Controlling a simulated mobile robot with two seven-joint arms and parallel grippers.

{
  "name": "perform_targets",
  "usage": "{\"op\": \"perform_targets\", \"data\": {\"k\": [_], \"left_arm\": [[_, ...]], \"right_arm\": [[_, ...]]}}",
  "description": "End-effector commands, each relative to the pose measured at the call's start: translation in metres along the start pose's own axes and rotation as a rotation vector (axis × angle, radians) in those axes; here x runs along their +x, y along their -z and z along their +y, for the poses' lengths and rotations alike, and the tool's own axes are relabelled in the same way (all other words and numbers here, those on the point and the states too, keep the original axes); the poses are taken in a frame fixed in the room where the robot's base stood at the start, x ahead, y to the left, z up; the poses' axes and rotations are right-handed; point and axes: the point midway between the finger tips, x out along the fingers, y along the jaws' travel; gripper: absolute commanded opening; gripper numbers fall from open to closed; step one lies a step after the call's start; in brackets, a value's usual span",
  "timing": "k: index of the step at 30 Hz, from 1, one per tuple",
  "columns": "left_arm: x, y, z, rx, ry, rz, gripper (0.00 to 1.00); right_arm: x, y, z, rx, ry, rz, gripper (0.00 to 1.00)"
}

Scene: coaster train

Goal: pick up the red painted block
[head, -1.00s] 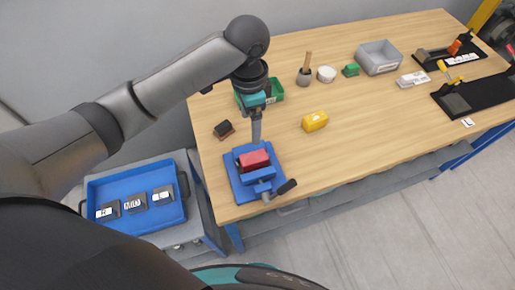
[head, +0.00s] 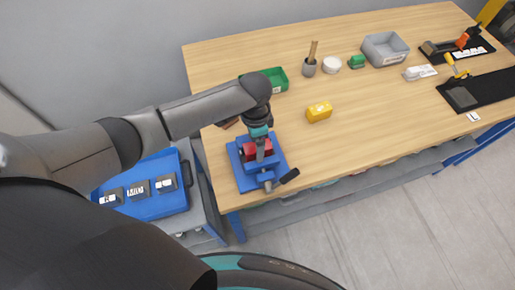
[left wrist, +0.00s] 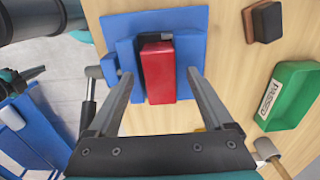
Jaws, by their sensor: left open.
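The red painted block (left wrist: 158,72) sits in a blue vise (left wrist: 196,20) at the near left corner of the wooden table. It looks flanked by the vise's blue jaws; whether they press on it I cannot tell. In the head view the red block (head: 249,155) is partly hidden behind my left gripper (head: 262,158), which points down over the vise (head: 276,156). In the left wrist view my left gripper (left wrist: 160,76) is open, one finger on each side of the block, holding nothing.
A brown-and-black block (left wrist: 265,20) and a green bin (left wrist: 290,95) lie beside the vise. A yellow block (head: 319,112) and a grey bin (head: 385,48) stand farther right. A blue tray (head: 160,207) is left of the table. The table's middle is mostly clear.

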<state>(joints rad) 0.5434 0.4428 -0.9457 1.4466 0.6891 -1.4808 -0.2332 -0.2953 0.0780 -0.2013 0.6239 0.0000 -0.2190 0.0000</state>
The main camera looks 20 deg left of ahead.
Motion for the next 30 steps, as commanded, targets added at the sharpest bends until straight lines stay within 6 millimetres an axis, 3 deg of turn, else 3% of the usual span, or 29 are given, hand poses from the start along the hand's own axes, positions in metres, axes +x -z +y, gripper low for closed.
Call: {"op": "perform_targets", "data": {"k": [9,30], "left_arm": [[0.005,0.0002,0.0004,0.001,0.0,0.001,0.84],[0.0046,0.0001,0.0003,0.001,0.0,0.0,0.05]], "right_arm": [[0.0002,-0.0051,-0.0007,0.001,0.001,-0.008,0.0],[0.0002,-0.0068,-0.0001,0.002,0.0,-0.012,0.0]]}}
